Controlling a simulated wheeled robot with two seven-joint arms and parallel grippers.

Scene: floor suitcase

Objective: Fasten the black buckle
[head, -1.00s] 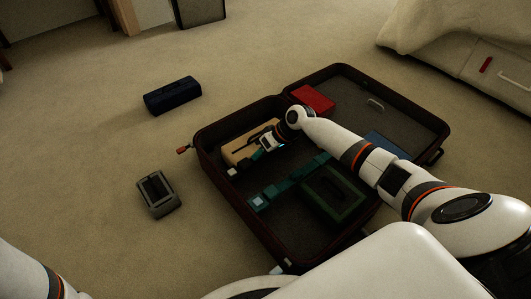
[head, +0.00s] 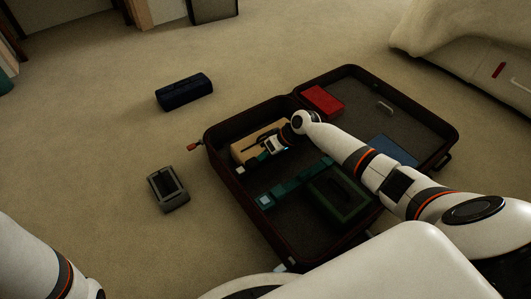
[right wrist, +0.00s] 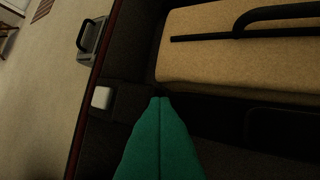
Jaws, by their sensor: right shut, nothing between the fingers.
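An open dark suitcase (head: 239,199) lies on the floor in the head view. I cannot pick out the black buckle with certainty. A small white square piece (head: 240,170) sits at the suitcase's left inner edge and also shows in the right wrist view (right wrist: 102,97). Teal strap-like pieces (head: 287,187) lie across the near compartment. My right gripper (head: 264,157) is inside the suitcase beside a tan box (head: 247,151). In the right wrist view its teal fingertips (right wrist: 160,99) are shut and empty, just off the box's near edge. My left gripper is out of view.
A black bar with a hoop (right wrist: 270,24) is on the tan box. A dark green case (head: 340,192), a red box (head: 322,99) and a blue item (head: 393,151) are in the suitcase. A dark blue box (head: 184,92) and a grey device (head: 168,189) lie on open carpet.

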